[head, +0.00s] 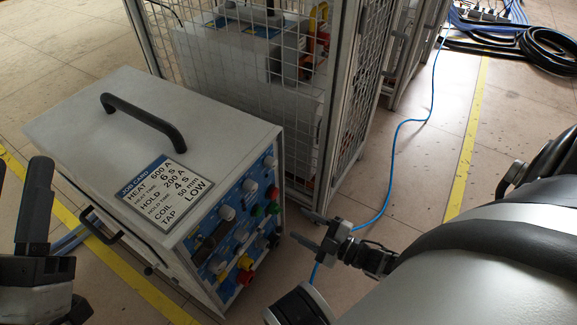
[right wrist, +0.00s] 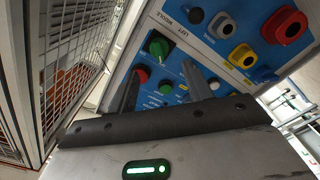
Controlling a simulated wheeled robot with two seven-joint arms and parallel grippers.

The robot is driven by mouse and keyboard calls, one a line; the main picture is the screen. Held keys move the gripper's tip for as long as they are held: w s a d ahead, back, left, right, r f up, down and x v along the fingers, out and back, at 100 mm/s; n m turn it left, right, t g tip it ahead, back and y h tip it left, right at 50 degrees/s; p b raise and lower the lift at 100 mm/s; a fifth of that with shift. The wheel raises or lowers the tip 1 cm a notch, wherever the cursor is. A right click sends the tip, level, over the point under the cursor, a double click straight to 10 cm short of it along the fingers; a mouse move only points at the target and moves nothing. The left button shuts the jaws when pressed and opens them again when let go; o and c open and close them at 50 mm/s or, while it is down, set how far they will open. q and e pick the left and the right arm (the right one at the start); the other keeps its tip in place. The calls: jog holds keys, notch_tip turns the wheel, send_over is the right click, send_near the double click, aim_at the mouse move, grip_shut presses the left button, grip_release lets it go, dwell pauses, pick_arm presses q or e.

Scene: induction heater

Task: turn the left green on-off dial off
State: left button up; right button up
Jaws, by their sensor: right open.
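The green dial (right wrist: 157,45) is on the blue front panel under the words "LEFT MODULE" in the right wrist view. It has a pale mark, but I cannot tell its setting. My right gripper (right wrist: 162,82) is open and empty, its two fingers spread below the dial and apart from it. In the head view the right gripper (head: 300,226) points at the panel from the right, with a gap between. Green parts show small on the panel (head: 240,225) there; I cannot tell which is this dial. My left gripper (head: 18,190) is open at the left edge, away from the panel.
The grey heater box (head: 90,115) has a black top handle (head: 145,120) and a job card (head: 165,192). Red, yellow and blue sockets sit near the dial. A mesh cage (head: 255,75) stands close behind. A blue cable (head: 400,135) runs along the floor.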

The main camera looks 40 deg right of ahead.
pick_arm(q)
notch_tip(320, 180, down, 2)
jog(key=shift+w+f+n+g+y+p, duration=0.1)
jog(key=shift+n+g+y+p, duration=0.35)
jog(key=shift+n+y, duration=0.5)
pick_arm(e)
jog(key=v, duration=0.9)
jog(key=shift+s, duration=0.25)
jog(key=shift+d, duration=0.15)
